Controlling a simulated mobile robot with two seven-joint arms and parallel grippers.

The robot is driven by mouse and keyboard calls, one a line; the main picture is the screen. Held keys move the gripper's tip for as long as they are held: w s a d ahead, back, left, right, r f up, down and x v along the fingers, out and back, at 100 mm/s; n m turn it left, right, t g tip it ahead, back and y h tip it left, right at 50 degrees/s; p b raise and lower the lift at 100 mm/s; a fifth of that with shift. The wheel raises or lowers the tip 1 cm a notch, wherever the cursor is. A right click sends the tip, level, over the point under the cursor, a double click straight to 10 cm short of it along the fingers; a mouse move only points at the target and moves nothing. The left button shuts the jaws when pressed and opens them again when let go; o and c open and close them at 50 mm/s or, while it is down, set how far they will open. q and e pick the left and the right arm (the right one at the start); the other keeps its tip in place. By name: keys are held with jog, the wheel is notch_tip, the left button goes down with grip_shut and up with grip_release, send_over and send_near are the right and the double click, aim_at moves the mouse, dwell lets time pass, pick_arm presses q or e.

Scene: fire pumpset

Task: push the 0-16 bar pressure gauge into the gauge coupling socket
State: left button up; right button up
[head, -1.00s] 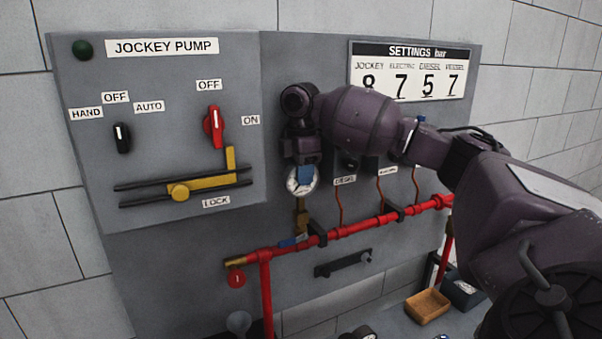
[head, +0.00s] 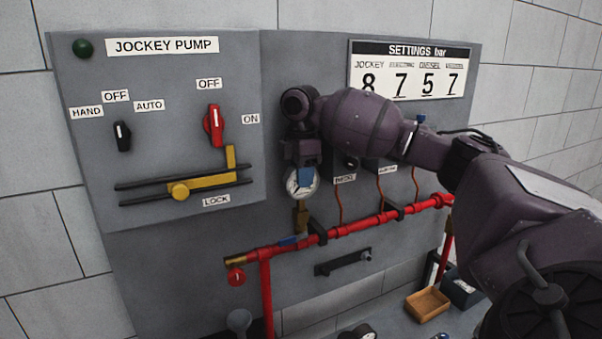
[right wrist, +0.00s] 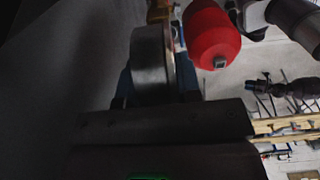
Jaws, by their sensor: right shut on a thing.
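The pressure gauge (head: 293,189) has a round white dial and shows below my right wrist in the head view. My right gripper (head: 305,176) comes from above and is shut on it, with a blue finger covering part of the dial. In the right wrist view the gauge's grey round case (right wrist: 150,62) sits between the fingers. The brass coupling socket (head: 302,216) stands on the red pipe directly below the gauge. The gauge is upright over it; I cannot tell how deep its stem sits. The dial's range is too small to read. My left gripper is not in view.
The red pipe (head: 345,229) runs across the panel with a blue-handled valve (head: 290,241) near the socket. Thin copper tubes rise from the pipe to the right. A yellow lock bar (head: 205,184) is on the left panel. A wooden tray (head: 428,304) stands low at the right.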

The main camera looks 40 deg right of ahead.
jog(key=shift+f, duration=0.2)
jog(key=o, duration=1.1)
notch_tip(320, 180, up, 10)
jog(key=shift+f, duration=0.2)
jog(key=shift+r, duration=0.7)
jog(key=shift+f, duration=0.1)
